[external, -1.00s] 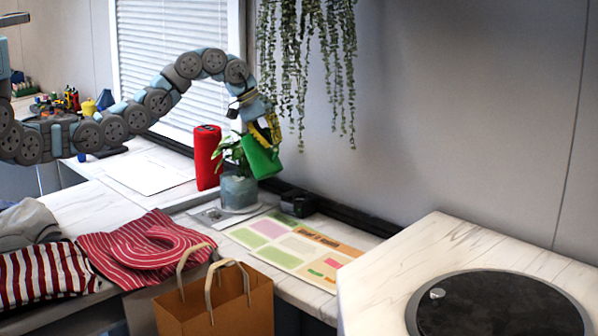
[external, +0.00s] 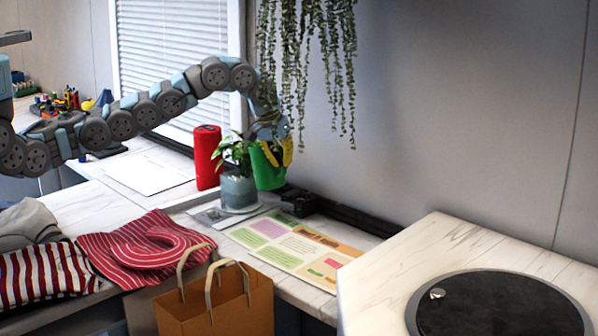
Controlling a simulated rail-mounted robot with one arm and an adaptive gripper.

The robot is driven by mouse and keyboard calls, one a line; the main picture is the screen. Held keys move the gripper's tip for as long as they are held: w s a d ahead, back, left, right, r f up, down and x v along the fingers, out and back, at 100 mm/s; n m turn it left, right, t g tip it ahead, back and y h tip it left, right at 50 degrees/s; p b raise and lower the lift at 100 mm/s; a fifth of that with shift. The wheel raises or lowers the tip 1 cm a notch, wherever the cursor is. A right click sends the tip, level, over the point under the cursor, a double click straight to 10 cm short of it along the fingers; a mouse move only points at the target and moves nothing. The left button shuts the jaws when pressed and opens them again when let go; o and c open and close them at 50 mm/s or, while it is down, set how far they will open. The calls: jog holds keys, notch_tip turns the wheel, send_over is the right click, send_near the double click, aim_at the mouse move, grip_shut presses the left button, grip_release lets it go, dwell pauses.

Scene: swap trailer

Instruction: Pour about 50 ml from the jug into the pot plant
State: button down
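A green jug (external: 268,170) is held by my gripper (external: 275,146), whose yellow-padded fingers are closed at the jug's upper part. The jug hangs nearly upright, just right of the pot plant and a little above the counter. The pot plant (external: 238,190) stands in a grey-blue pot on the counter, with green leaves (external: 236,152) rising from it. The jug's left side overlaps the plant's right edge in this view; I cannot tell whether they touch. The jug's inside and any liquid are hidden.
A red cylinder (external: 207,157) stands left of the plant. A coloured sheet (external: 290,245) lies in front. A small black device (external: 299,203) sits behind. Hanging foliage (external: 310,60) is close above right. A paper bag (external: 230,305) and striped cloth (external: 140,250) are nearer.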

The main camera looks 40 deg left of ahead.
jog(key=shift+s+f, duration=0.1)
jog(key=shift+f, duration=0.15)
jog(key=shift+d+y, duration=0.25)
jog(key=shift+y, duration=0.15)
jog(key=shift+s+d+f+t+y+p, duration=0.15)
jog(key=shift+d+f+y+p, duration=0.2)
jog(key=shift+f+y+p, duration=0.4)
jog(key=shift+w+d+f+t+y+p, duration=0.15)
jog(key=shift+d+f+y+p, duration=0.25)
jog(key=shift+f+p, duration=0.5)
